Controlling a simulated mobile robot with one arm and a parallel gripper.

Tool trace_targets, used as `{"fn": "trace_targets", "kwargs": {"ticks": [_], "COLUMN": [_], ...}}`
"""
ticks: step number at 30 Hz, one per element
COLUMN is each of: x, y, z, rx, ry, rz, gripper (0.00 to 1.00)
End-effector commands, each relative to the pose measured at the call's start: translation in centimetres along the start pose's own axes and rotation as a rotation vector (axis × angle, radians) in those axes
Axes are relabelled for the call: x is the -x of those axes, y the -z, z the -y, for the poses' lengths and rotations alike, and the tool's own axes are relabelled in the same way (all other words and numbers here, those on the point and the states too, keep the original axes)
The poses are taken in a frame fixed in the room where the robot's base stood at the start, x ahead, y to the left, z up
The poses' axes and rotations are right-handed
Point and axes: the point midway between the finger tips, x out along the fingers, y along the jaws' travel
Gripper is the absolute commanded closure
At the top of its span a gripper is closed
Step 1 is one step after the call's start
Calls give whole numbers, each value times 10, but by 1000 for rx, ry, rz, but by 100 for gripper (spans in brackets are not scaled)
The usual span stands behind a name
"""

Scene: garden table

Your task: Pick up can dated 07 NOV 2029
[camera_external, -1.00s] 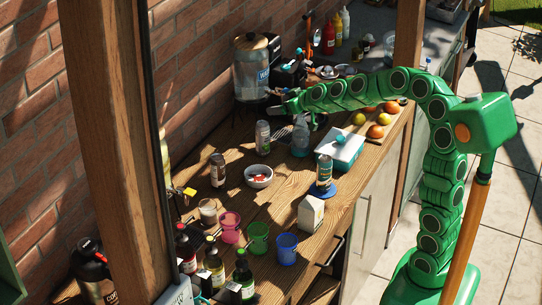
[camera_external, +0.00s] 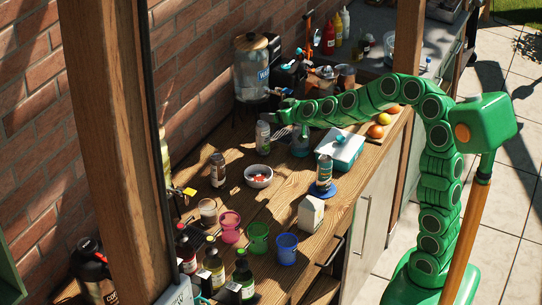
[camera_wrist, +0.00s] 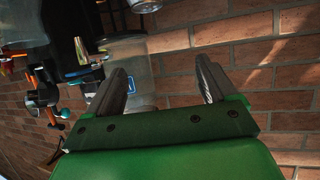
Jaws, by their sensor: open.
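Three cans stand upright on the wooden table in the external view: one silver-grey can (camera_external: 263,137) near the back, one darker can (camera_external: 217,170) to its front left, and a blue-teal can (camera_external: 324,172) on a round blue coaster (camera_external: 322,192). The dates on them are too small to read. My gripper (camera_external: 274,112) is above the table, just above and right of the back can and in front of the water dispenser. In the wrist view my gripper (camera_wrist: 163,76) is open with nothing between its fingers. No can is clearly identifiable there.
The glass water dispenser (camera_external: 251,70) stands behind my gripper and shows in the wrist view (camera_wrist: 133,50).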

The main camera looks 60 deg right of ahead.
Motion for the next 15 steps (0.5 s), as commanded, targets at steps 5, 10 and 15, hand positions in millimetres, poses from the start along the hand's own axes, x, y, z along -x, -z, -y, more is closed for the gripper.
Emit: {"fn": "trace_targets", "kwargs": {"ticks": [5, 10, 15], "x": [-12, -25, -33], "y": [-29, -62, -80], "z": [0, 1, 0], "rx": [-2, -3, -1], "ry": [1, 2, -1], "rz": [4, 6, 0], "gripper": [14, 14, 14]}}
